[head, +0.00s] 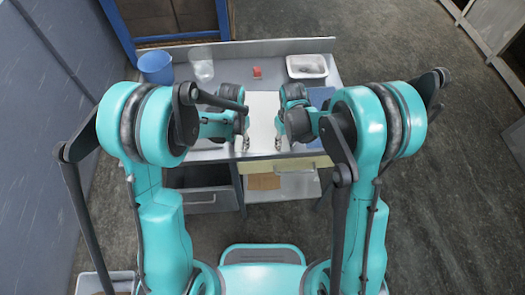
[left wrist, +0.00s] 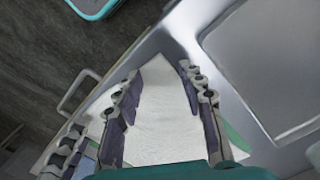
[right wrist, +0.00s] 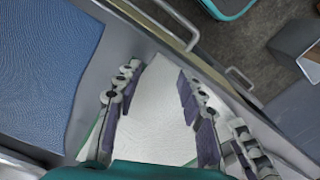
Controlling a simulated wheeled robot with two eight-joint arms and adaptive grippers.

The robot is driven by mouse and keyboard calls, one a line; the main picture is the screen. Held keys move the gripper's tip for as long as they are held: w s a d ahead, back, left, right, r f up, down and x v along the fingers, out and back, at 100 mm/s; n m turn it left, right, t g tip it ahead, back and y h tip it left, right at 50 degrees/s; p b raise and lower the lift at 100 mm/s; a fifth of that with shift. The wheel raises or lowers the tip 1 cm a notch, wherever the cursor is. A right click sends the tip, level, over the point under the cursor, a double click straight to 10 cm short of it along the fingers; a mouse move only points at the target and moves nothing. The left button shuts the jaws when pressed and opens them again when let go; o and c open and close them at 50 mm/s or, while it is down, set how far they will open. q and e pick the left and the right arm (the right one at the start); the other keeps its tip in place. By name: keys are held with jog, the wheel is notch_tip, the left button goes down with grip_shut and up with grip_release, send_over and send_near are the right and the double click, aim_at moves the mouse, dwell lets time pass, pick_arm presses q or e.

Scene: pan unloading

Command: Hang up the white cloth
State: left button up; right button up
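The white cloth (head: 263,117) lies flat on the grey worktop, its near end at the front edge between my two grippers. My left gripper (head: 244,144) is over its left side and my right gripper (head: 279,144) over its right side. In the left wrist view the cloth (left wrist: 165,115) shows between the spread fingers (left wrist: 155,90). In the right wrist view the cloth (right wrist: 160,95) likewise shows between spread fingers (right wrist: 160,92). Both grippers look open. I cannot tell whether the fingertips touch the cloth. A hanging place for it is not clearly identifiable.
A blue bucket (head: 155,66), a translucent object (head: 202,66), a small red item (head: 257,73) and a white tray (head: 307,66) stand towards the back. A blue mat (right wrist: 45,60) lies right of the cloth. Below the worktop are a dark drawer (head: 203,197) and a bar handle (right wrist: 165,22).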

pick_arm(q)
jog(key=shift+f, duration=0.15)
pick_arm(e)
jog(key=shift+f, duration=0.15)
pick_arm(q)
jog(key=shift+c, duration=0.4)
pick_arm(e)
jog(key=shift+c, duration=0.4)
pick_arm(q)
jog(key=c, duration=0.5)
pick_arm(e)
jog(key=c, duration=0.5)
pick_arm(q)
jog(key=shift+s+f, duration=0.1)
grip_shut()
pick_arm(e)
grip_shut()
jog(key=shift+f, duration=0.1)
